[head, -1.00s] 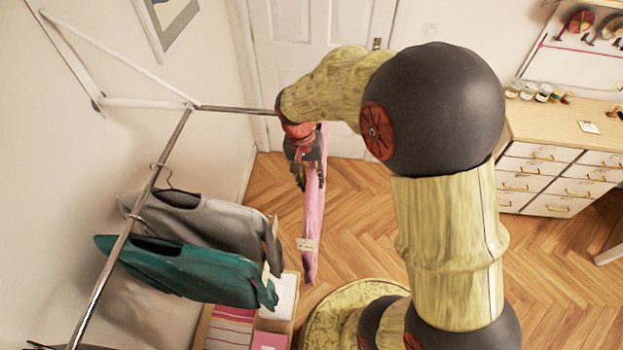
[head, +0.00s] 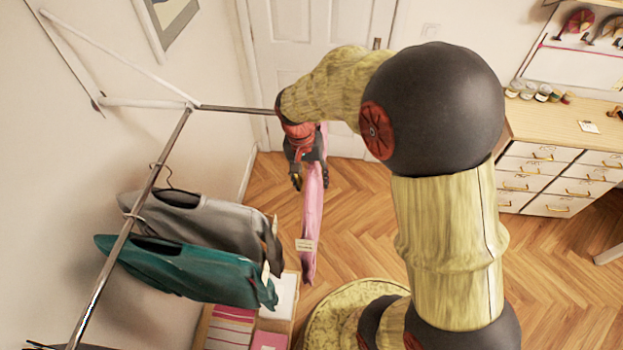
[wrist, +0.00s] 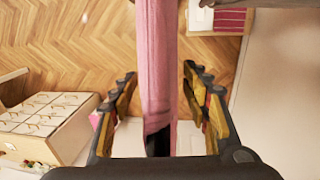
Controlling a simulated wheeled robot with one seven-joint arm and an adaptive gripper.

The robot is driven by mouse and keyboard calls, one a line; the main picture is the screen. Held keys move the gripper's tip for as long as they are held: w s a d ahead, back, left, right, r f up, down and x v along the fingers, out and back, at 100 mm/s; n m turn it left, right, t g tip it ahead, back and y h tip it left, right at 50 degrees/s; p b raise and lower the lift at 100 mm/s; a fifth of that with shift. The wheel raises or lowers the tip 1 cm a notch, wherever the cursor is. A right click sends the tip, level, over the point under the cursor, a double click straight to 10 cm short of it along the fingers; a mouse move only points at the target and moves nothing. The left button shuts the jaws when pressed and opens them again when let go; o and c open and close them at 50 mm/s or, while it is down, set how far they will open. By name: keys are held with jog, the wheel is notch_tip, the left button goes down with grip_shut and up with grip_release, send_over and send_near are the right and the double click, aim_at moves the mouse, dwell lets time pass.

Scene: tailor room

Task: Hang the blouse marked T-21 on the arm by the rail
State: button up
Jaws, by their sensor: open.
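A pink garment (head: 313,215) with a small pale tag (head: 305,245) hangs down beside my gripper, near the end of the short metal arm (head: 235,110) that juts from the rail. The tag's writing is too small to read. In the wrist view the pink garment (wrist: 157,60) runs between the two fingers of my gripper (wrist: 160,95), with a gap on each side. My gripper (head: 297,178) is open. The top of the garment and whatever holds it up are hidden behind my gripper in the head view.
A grey garment (head: 205,220) and a teal garment (head: 185,270) hang on the rail (head: 130,225) at left. A box with folded cloth (head: 230,328) stands below them. A drawer cabinet (head: 545,180) stands at right. The wooden floor (head: 365,220) between is mostly clear.

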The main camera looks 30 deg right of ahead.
notch_tip(320, 180, up, 12)
jog(key=w+a, duration=0.1)
jog(key=shift+a, duration=0.15)
dwell(0.4)
